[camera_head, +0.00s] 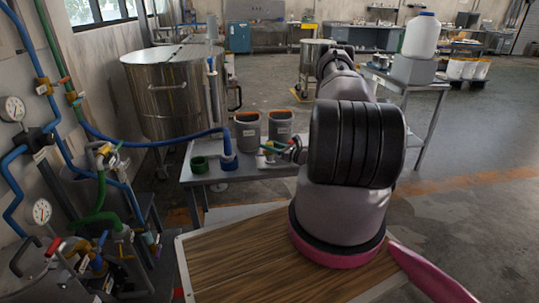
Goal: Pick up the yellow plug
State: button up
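No yellow plug can be made out for certain. A small cluster of fittings (270,153) with pale yellowish, red and green parts sits on the grey metal table (235,179), just left of my arm. Any plug among them is too small to tell. My arm rises from the wooden-topped base and fills the middle right of the view. My gripper cannot be made out; my arm links hide what lies behind them, including the right part of the table.
A green ring (199,165), a blue pipe fitting (228,150) and two grey containers (247,131) (281,125) stand on the table. A steel vat (170,95) stands behind. Pipes and gauges crowd the left. A side table (425,88) holds a white bottle (421,37). Right floor is clear.

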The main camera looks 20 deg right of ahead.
jog(key=shift+r, duration=0.1)
grip_shut()
notch_tip(320, 180, up, 16)
jog(key=shift+r, duration=0.15)
dwell(0.8)
